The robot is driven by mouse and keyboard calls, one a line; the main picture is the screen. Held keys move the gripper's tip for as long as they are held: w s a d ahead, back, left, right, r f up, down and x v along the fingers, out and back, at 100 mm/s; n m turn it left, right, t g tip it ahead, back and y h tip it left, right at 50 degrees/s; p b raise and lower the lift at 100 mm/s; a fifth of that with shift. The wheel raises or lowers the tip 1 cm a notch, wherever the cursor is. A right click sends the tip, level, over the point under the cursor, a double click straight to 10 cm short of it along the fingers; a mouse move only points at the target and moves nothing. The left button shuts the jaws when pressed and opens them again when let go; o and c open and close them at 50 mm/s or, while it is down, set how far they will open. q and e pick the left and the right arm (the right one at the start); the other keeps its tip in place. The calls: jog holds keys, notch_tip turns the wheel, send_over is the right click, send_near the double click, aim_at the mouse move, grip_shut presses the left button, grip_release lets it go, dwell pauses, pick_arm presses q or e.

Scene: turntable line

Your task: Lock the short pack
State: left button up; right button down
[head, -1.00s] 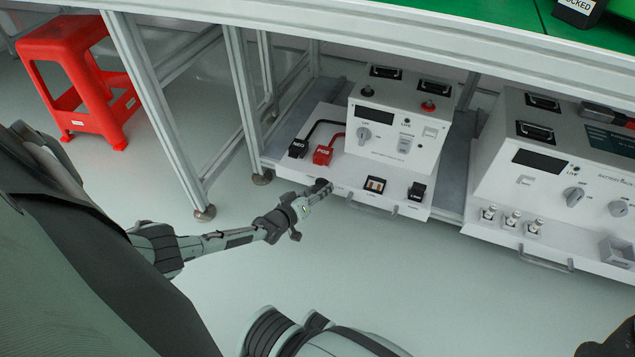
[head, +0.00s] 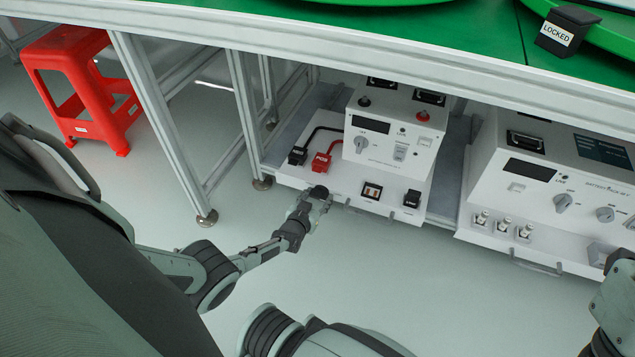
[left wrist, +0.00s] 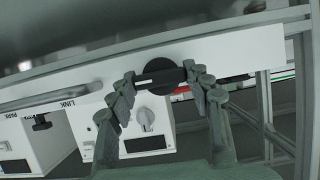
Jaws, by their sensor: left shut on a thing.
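The pack with the short tray is not named on its casing where I can read it. A white pack box (head: 392,140) stands on a white tray (head: 345,178) on the shelf under the table. My left gripper (head: 318,196) is at the tray's front edge. In the left wrist view a round black knob with a bar across it (left wrist: 158,76) sits on the white front panel (left wrist: 230,55). The fingers of my left gripper (left wrist: 160,88) close on the bar from both sides. My right arm shows at the right edge of the head view; its jaws are not clear.
Black and red plugs (head: 320,162) on cables and a black link plug (head: 412,198) are on the tray. A second pack box (head: 560,185) stands to the right. A table leg (head: 165,130) and red stool (head: 80,90) are left. A "LOCKED" block (head: 566,30) is on the table.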

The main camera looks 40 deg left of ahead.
dwell(0.3)
pick_arm(q)
jog(key=o, duration=1.2)
jog(key=shift+c, duration=0.2)
jog(key=shift+s+d+r, duration=0.1)
jog(key=shift+s+d, duration=0.1)
jog(key=shift+s, duration=0.25)
jog(key=v, duration=1.1)
jog(key=shift+a, duration=0.1)
